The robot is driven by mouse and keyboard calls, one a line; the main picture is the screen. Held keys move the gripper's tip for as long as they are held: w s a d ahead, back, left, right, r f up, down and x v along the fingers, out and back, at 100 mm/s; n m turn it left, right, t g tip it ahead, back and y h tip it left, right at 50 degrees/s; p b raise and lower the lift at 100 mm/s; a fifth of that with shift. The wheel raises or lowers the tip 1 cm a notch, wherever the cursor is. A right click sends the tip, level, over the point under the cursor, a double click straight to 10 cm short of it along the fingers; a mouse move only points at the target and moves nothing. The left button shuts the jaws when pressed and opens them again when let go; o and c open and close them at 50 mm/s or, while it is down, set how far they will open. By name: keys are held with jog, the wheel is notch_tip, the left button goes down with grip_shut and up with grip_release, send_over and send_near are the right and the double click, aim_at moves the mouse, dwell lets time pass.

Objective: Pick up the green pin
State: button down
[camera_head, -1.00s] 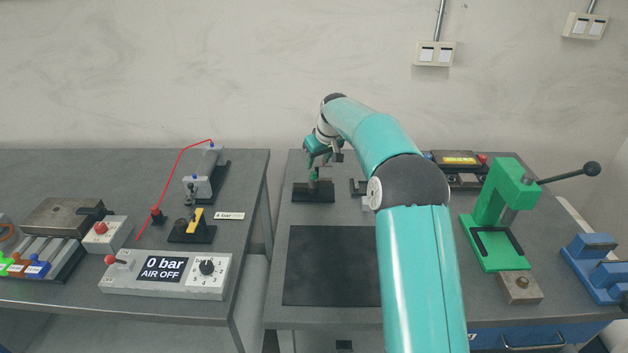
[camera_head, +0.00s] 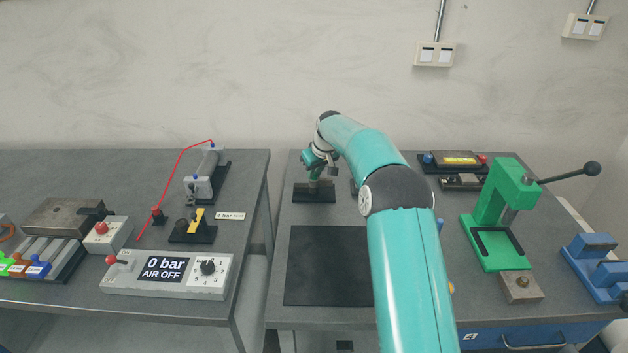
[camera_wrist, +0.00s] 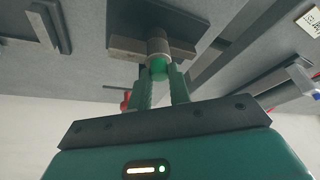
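The green pin (camera_wrist: 157,70) stands in a grey round socket on a block with a dark base (camera_wrist: 122,20), seen upside down in the wrist view. In the head view the dark base (camera_head: 314,196) is on the right table's back left, and my gripper hides most of the pin. My gripper (camera_wrist: 160,74) has two green fingers, one each side of the pin's green end, with a gap between them. I cannot tell whether they touch it. My gripper (camera_head: 315,172) also shows just above the base in the head view.
A black mat (camera_head: 325,265) lies in front of the base, partly behind my arm. A green press (camera_head: 497,220) with a long lever stands at the right. The left table holds an air control panel (camera_head: 165,272) and a cylinder with a red hose (camera_head: 180,160).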

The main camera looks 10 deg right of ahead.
aim_at(315, 174)
notch_tip(315, 174, up, 10)
dwell(0.7)
